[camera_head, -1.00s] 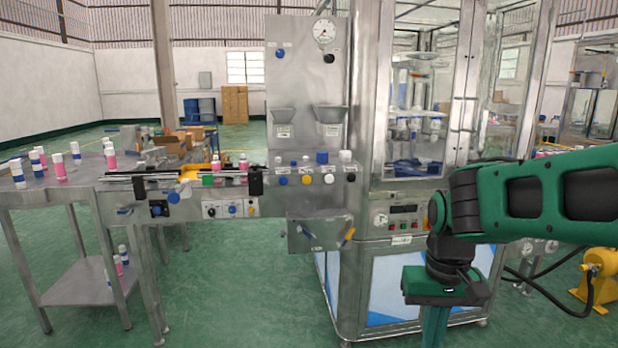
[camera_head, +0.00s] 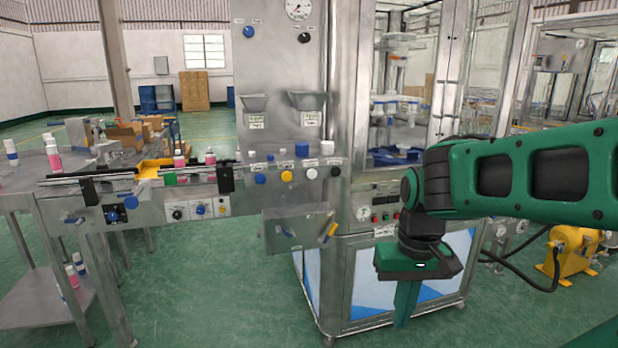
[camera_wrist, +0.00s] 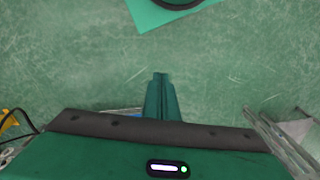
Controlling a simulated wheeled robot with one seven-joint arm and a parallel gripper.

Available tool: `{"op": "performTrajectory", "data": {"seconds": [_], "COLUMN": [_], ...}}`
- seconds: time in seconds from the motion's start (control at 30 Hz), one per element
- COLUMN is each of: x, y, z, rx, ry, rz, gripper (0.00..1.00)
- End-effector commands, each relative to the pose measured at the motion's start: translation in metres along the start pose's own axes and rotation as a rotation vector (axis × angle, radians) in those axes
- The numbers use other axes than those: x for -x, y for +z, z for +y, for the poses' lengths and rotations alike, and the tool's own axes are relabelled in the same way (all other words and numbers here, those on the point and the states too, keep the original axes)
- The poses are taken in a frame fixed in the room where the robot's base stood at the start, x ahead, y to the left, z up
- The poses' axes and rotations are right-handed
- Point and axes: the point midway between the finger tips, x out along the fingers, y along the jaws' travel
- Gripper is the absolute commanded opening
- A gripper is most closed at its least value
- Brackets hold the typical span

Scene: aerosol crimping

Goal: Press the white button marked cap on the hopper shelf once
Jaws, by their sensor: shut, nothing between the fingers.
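The hopper shelf (camera_head: 290,165) is a steel ledge on the machine panel in the head view, with two hoppers above it. A row of round buttons sits on its front face. The white button (camera_head: 312,174) is between a yellow button (camera_head: 287,176) and a black button (camera_head: 336,172); a blue button (camera_head: 260,179) is at the far left. The labels are too small to read. My gripper (camera_head: 403,322) hangs pointing down, right of and below the shelf, apart from it. In the wrist view, its fingers (camera_wrist: 160,78) are together and empty above the green floor.
A conveyor (camera_head: 130,180) with pink bottles runs left of the shelf. A steel tray with tools (camera_head: 300,232) hangs below the buttons. The glass-walled machine cabinet (camera_head: 415,90) stands behind my arm. A yellow pump (camera_head: 573,255) is at the right. Open floor lies in front.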

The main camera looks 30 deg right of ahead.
Motion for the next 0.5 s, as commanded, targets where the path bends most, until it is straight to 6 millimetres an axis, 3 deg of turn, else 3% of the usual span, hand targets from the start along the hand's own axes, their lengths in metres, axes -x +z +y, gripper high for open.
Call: {"op": "performTrajectory", "data": {"seconds": [0.17,0.27,0.4,0.5], "x": [0.006,0.016,0.041,0.065], "y": [-0.058,-0.108,-0.177,-0.216], "z": [-0.026,-0.051,-0.083,-0.1], "rx": [0.143,0.265,0.418,0.501], "ry": [-0.088,-0.177,-0.313,-0.402], "rz": [0.115,0.235,0.436,0.581], "gripper": [0.0,0.0,0.0,0.0]}}
